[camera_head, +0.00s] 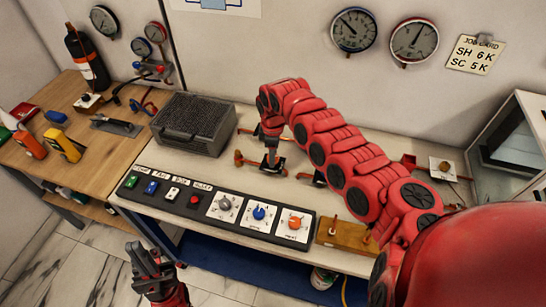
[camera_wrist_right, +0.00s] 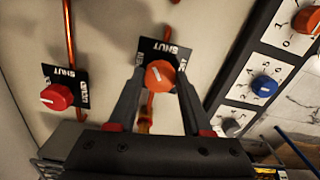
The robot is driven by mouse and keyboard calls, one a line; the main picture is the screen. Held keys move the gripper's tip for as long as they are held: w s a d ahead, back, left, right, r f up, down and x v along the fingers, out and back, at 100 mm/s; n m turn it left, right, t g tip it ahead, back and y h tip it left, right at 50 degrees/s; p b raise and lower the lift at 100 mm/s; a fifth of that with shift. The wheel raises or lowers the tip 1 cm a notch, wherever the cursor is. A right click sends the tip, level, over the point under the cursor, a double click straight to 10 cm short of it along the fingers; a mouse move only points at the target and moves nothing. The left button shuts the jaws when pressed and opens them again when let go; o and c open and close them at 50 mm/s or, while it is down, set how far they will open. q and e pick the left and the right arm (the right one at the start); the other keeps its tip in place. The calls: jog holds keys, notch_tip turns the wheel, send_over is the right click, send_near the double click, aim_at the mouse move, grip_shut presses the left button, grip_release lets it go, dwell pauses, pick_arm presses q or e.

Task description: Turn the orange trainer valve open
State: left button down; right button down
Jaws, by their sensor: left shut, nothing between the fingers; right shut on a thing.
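The orange trainer valve knob (camera_wrist_right: 159,76) sits on a black plate (camera_wrist_right: 176,53) lettered SHUT, on a copper-coloured pipe, in the right wrist view. My right gripper (camera_wrist_right: 160,78) is shut on the knob, one finger on each side. A white pointer line shows on the knob; its exact setting is hard to read. In the head view my right gripper (camera_head: 271,155) reaches down onto the small black plate on the bench, and the knob is hidden there. My left gripper (camera_head: 150,268) is shut and empty, low in front of the bench.
A red valve knob (camera_wrist_right: 56,96) on its own plate is beside the orange one. The control panel (camera_head: 171,196) with buttons and grey, blue and orange dials runs along the bench front. A dark grey box (camera_head: 190,124) stands left of the valve. My right arm covers the bench's middle.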

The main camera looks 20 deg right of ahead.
jog(key=n+b, duration=0.1)
jog(key=n, duration=0.1)
jog(key=n+b, duration=0.2)
jog(key=n, duration=0.1)
jog(key=shift+f+n+b, duration=0.2)
jog(key=shift+n+b, duration=0.1)
jog(key=n+b, duration=0.2)
jog(key=n, duration=0.1)
jog(key=shift+r+n+b, duration=0.15)
jog(key=shift+n+b, duration=0.85)
jog(key=shift+n, duration=0.1)
jog(key=shift+c, duration=1.6)
grip_release()
jog(key=shift+r, duration=0.1)
